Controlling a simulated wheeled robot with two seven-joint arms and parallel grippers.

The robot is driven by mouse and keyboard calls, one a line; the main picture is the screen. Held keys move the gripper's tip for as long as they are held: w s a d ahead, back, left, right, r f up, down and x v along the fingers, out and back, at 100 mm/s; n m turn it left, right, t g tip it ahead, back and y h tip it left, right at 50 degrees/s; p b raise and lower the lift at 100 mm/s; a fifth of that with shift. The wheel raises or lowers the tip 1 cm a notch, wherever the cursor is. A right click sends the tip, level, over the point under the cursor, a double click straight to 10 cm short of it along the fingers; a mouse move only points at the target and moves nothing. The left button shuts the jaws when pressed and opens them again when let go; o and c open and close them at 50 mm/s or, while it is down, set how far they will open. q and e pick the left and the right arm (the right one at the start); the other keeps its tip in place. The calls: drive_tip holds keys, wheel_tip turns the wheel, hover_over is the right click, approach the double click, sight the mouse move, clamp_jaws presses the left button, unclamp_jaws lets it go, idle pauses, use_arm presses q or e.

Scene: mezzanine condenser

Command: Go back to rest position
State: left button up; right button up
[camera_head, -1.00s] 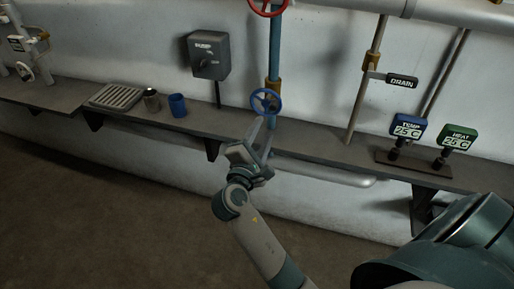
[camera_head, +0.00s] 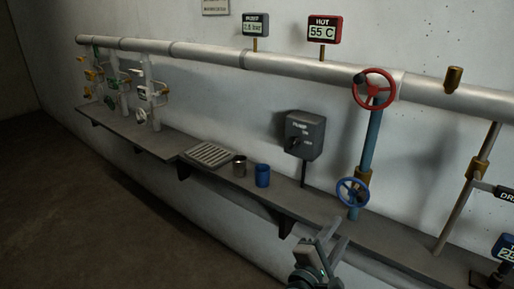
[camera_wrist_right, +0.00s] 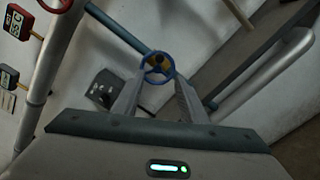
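My right gripper (camera_head: 330,246) is at the bottom of the head view, in front of the shelf and below the blue valve wheel (camera_head: 352,192). Its two fingers stand apart with nothing between them. In the right wrist view the gripper (camera_wrist_right: 156,92) is also open, and the blue valve wheel (camera_wrist_right: 158,66) shows beyond the fingertips, apart from them. My left gripper is in neither view.
A narrow shelf (camera_head: 220,187) runs along the wall, bearing a slotted tray (camera_head: 192,151), a metal cup (camera_head: 239,167) and a blue cup (camera_head: 262,176). Above are a grey switch box (camera_head: 304,134), a red valve wheel (camera_head: 374,87) and a long pipe (camera_head: 210,52). The floor at left is clear.

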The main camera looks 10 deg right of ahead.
drive_tip(key=w+a+f+n+y, duration=0.1)
drive_tip(key=a+f+y, duration=0.2)
drive_tip(key=f, duration=0.8)
drive_tip(key=a+f+g+y, duration=0.1)
drive_tip(key=a+f+y, duration=0.1)
drive_tip(key=f, duration=0.8)
drive_tip(key=w+a+f+n+y, duration=0.1)
drive_tip(key=a+f+y, duration=0.2)
drive_tip(key=f, duration=0.8)
drive_tip(key=s+a+f+m+g+y, duration=0.1)
drive_tip(key=s+f, duration=0.3)
drive_tip(key=f, duration=0.3)
drive_tip(key=s+a+f+m+g+y, duration=0.1)
drive_tip(key=s+f+g, duration=0.15)
drive_tip(key=f, duration=0.45)
drive_tip(key=s+f+m+g+y, duration=0.2)
drive_tip(key=s+f+m, duration=0.1)
drive_tip(key=s+f, duration=0.9)
drive_tip(key=s+d+f+m+g, duration=0.1)
drive_tip(key=s+f+m, duration=0.2)
drive_tip(key=s, duration=0.7)
drive_tip(key=s+d+f+m+g+y, duration=0.1)
drive_tip(key=s+f, duration=0.4)
drive_tip(key=s, duration=0.6)
drive_tip(key=s+d+f+m+g, duration=0.2)
drive_tip(key=s+f+m, duration=0.2)
drive_tip(key=s, duration=0.6)
drive_tip(key=shift+s+d+f+m+y, duration=0.3)
drive_tip(key=shift+d+f+m, duration=0.1)
drive_tip(key=shift+f, duration=0.2)
